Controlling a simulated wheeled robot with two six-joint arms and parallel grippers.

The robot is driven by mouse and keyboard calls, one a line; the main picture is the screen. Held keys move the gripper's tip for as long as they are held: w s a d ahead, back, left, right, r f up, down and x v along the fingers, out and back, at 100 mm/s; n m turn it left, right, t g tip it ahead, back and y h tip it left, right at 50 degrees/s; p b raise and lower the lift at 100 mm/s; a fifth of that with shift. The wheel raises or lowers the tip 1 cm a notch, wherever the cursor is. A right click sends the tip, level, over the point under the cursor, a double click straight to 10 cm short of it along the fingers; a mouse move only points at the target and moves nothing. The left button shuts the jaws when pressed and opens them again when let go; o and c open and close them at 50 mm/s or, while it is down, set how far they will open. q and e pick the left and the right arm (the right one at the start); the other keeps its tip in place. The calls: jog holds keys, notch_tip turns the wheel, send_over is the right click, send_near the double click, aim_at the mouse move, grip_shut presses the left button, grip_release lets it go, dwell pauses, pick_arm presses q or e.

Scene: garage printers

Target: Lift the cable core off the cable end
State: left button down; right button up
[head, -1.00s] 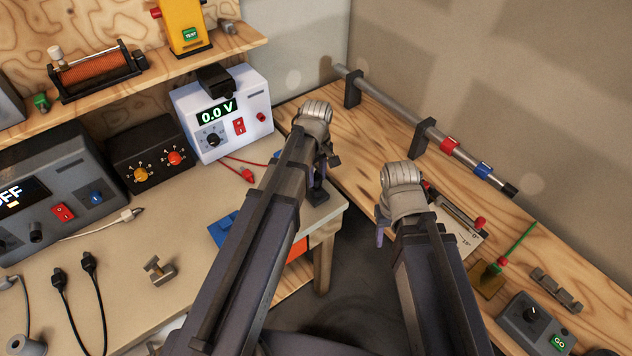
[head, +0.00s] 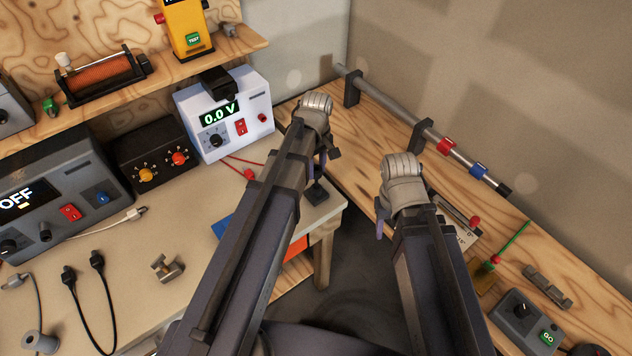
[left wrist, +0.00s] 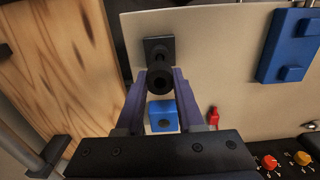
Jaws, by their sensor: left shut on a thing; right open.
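My left gripper (left wrist: 160,80) is shut on a dark round piece with a hole in its end, which looks like the cable core (left wrist: 160,82). The core sits between the two purple fingertips. Just beyond it is a dark post on a square base (left wrist: 158,48), which looks like the cable end's stand. I cannot tell whether core and post still touch. In the head view the stand's base (head: 317,195) is at the bench's right corner, below my left gripper (head: 321,166). My right gripper (head: 384,226) is open over the gap between benches, its fingers mostly hidden.
A blue block (left wrist: 163,118) and a red plug (left wrist: 213,115) lie on the bench behind the core. A white voltmeter (head: 220,115) reading 0.0 V stands behind my left arm. The right bench (head: 375,150) carries a rail and small devices.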

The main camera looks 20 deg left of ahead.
pick_arm(q)
jog(key=shift+r+p, duration=2.5)
jog(key=shift+r, duration=0.15)
jog(key=shift+f, duration=0.1)
